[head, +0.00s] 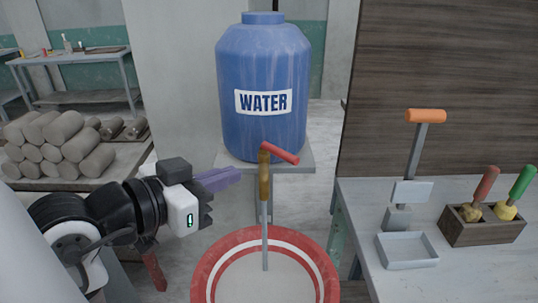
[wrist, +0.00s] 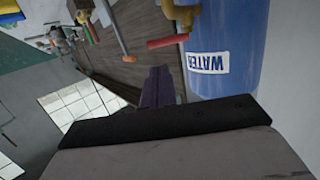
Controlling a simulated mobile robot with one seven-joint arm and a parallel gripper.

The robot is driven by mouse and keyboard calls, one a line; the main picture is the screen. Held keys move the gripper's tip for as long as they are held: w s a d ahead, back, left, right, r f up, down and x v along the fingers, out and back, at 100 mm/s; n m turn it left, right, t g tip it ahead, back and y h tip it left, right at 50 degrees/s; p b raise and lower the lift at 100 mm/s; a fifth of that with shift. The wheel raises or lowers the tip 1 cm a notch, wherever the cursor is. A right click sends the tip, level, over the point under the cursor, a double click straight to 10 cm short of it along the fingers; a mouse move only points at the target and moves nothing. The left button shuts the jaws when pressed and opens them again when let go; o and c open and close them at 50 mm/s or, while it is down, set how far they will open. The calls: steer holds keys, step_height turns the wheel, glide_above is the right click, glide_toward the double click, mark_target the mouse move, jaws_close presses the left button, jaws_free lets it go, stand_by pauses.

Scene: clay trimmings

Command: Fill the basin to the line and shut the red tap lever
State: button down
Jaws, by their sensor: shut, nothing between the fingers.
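The blue water barrel (head: 263,75) stands on a stand at the back, with a brass tap (head: 265,180) at its front. The red tap lever (head: 281,154) points out to the right. A thin grey stream (head: 265,235) runs from the tap down into the red basin (head: 210,275). A white line (head: 222,262) rings the basin; its pale inside shows, but I cannot tell the exact water level. My gripper (head: 238,175) is shut and empty, left of the tap and apart from it. The wrist view shows its purple fingers (wrist: 158,75) below the red lever (wrist: 168,41).
On the right, a grey table (head: 440,285) holds a tool with an orange handle (head: 426,116), a small tray (head: 407,252) and a wooden block (head: 483,230) with red- and green-handled tools. Clay rolls (head: 60,140) are stacked on the left. Space between my gripper and the tap is clear.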

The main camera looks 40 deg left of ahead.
mark_target(283, 157)
steer(key=p+x, duration=0.3)
steer(key=x, duration=0.7)
steer(key=shift+w+f, duration=0.1)
steer(key=shift+w, duration=0.25)
